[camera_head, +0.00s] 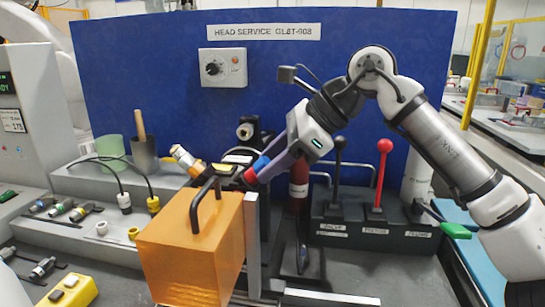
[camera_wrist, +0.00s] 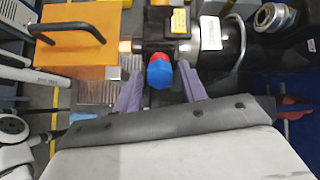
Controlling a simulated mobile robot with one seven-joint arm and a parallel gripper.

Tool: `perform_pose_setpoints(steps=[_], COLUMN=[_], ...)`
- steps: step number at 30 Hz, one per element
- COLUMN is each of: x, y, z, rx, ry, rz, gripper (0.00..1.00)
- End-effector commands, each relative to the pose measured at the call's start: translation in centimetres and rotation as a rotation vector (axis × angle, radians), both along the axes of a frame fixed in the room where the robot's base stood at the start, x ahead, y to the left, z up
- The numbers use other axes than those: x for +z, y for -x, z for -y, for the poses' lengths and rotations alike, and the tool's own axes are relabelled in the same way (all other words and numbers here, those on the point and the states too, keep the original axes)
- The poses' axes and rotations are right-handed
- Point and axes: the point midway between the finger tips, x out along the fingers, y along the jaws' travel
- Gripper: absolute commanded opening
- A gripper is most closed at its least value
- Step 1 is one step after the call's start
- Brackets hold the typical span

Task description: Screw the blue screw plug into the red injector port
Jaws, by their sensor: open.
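The blue screw plug (camera_head: 261,163) sits end to end with the red injector port (camera_head: 250,175) on the dark head unit. In the wrist view the blue plug (camera_wrist: 160,77) is nearer to me, with the red port (camera_wrist: 157,59) just behind it. I cannot tell how deep the plug sits in the port. My gripper (camera_head: 268,168) is open at the plug. Its two purple fingers stand on either side of the plug in the wrist view (camera_wrist: 160,74), with visible gaps. In the head view the fingers partly cover the plug.
An orange box-shaped cover (camera_head: 190,245) with a black handle stands in front, left of the port. A lever panel (camera_head: 375,228) with black and red levers is at right. Tools and connectors lie on the grey bench (camera_head: 60,215) at left. A blue panel (camera_head: 150,60) closes off the back.

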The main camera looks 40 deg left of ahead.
Motion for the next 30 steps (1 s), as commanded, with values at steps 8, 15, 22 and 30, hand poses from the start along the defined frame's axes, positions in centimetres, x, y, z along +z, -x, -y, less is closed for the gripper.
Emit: perform_pose_setpoints(steps=[8,15,22,30], x=[0.07,0.03,0.0,0.02], y=[0.07,0.07,0.05,0.06], z=[-0.05,0.0,-0.01,-0.03], rx=[0.299,0.524,0.576,0.629], ry=[-0.131,-0.228,-0.249,-0.274], rz=[0.267,0.47,0.518,0.565], gripper=[0.42,0.42,0.42,0.42])
